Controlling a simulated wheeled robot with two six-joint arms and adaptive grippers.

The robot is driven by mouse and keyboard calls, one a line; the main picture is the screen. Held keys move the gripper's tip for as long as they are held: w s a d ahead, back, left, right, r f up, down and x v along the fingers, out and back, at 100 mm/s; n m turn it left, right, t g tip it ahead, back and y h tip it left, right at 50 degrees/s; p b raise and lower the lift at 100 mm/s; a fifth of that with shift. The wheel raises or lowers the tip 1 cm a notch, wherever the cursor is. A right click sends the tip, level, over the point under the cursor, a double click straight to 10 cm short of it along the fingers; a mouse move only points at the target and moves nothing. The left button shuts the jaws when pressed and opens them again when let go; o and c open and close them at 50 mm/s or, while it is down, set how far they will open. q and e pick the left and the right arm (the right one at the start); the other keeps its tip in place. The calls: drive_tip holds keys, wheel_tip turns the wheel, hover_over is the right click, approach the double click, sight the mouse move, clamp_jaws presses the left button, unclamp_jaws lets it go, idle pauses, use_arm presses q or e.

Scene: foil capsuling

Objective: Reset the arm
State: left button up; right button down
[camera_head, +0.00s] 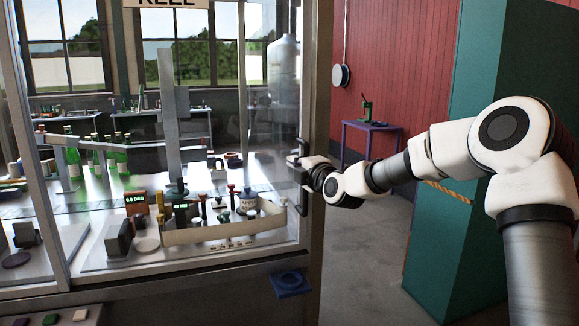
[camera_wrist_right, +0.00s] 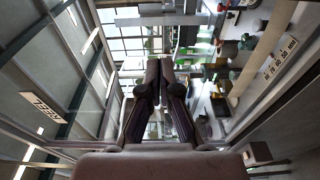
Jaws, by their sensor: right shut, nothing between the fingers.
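My right arm (camera_head: 430,155) comes in from the right side of the head view and reaches to the glass cabinet's right edge. My left gripper is in neither view.
The glass-fronted cabinet (camera_head: 313,120) holds green bottles (camera_head: 72,158), a cream tray (camera_head: 225,232) and several small tools. A blue bracket (camera_head: 290,283) sticks out below its front. A purple table (camera_head: 371,127) and a teal pillar (camera_head: 440,230) stand to the right. Grey floor (camera_head: 365,250) is clear between.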

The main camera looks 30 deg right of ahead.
drive_tip(key=s+d, duration=0.2)
drive_tip(key=s, duration=0.2)
drive_tip(key=w+a+f+n+g+y, duration=0.15)
drive_tip(key=a+f, duration=0.25)
drive_tip(key=f, duration=0.8)
drive_tip(key=a+f+n+g+y, duration=0.1)
drive_tip(key=a+f+g, duration=0.25)
drive_tip(key=f, duration=0.85)
drive_tip(key=s+a+f+g, duration=0.2)
drive_tip(key=s+a+f, duration=0.25)
drive_tip(key=f, duration=0.55)
drive_tip(key=s+a+f+g, duration=0.35)
drive_tip(key=s+f, duration=0.25)
drive_tip(key=f, duration=0.4)
drive_tip(key=s+a+f+m+g, duration=0.35)
drive_tip(key=s+f, duration=0.55)
drive_tip(key=s, duration=0.3)
drive_tip(key=s+a+f+m+g, duration=0.1)
drive_tip(key=s+a+m+g, duration=0.1)
drive_tip(key=s+m, duration=0.6)
drive_tip(key=s+a+f+m+g, duration=0.1)
drive_tip(key=s+f+m, duration=0.1)
drive_tip(key=s+m, duration=0.6)
drive_tip(key=s, duration=0.4)
drive_tip(key=shift+a+f+g, duration=0.3)
drive_tip(key=shift+a+g, duration=0.05)
drive_tip(key=shift+g, duration=0.05)
